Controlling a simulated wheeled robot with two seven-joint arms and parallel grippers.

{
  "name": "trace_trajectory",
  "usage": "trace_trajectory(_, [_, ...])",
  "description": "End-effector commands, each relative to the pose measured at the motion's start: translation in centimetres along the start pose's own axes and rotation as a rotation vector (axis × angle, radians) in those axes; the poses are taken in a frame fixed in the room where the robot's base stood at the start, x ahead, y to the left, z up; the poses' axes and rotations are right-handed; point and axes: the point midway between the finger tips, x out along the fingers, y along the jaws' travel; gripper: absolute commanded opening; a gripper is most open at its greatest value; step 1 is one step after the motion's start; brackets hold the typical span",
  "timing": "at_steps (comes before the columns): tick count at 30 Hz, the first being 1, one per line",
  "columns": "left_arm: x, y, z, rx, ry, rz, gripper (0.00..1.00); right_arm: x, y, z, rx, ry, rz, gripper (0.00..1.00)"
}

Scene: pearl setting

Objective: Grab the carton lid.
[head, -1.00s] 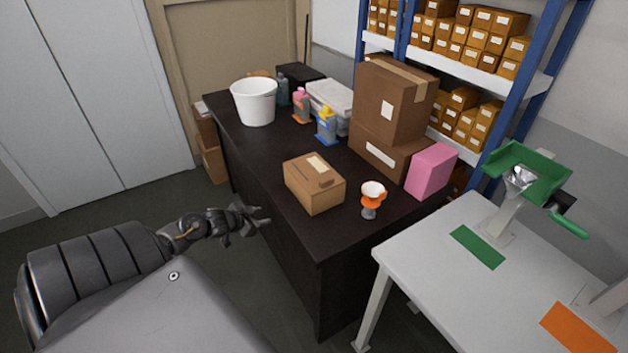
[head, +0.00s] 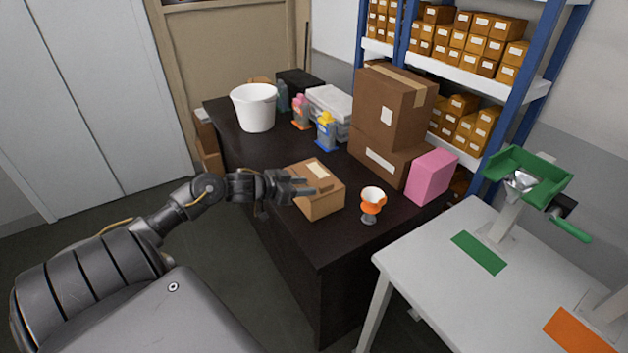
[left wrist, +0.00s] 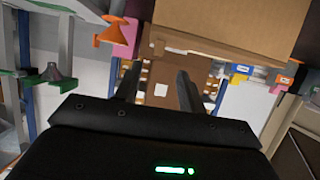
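The small brown carton (head: 322,205) stands on the dark table near its front left edge. Its lid (head: 318,170) is the top face, which carries a pale label and looks closed. My left gripper (head: 308,186) reaches in from the left and overlaps the carton's left side and part of the lid in the head view. In the left wrist view its two fingers (left wrist: 157,72) stand apart with nothing between them, and a large cardboard face (left wrist: 235,28), likely the carton, is close above them. I cannot tell whether the fingers touch it. My right gripper is not in view.
An orange cup-like item (head: 372,199) stands right of the carton. A pink box (head: 432,178) and stacked large boxes (head: 392,108) are behind it. A white bucket (head: 254,108) and several bottles stand farther back. A white table (head: 440,275) is at right.

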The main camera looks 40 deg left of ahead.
Motion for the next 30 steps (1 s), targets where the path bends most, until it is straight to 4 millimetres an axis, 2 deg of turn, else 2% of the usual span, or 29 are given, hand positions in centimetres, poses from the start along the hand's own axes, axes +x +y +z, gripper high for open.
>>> trace_trajectory(8, [0.9,0.1,-0.1,0.000,0.001,-0.001,0.40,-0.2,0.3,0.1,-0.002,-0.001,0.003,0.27])
trace_trajectory(18, [5.4,0.4,0.2,-0.001,0.000,-0.001,0.40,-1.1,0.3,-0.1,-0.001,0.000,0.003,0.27])
trace_trajectory(27, [5.8,0.4,0.3,0.002,0.000,0.000,0.40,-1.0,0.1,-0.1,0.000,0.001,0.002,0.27])
trace_trajectory(30, [5.8,0.4,0.3,0.002,0.000,0.000,0.27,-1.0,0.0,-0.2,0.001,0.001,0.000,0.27])
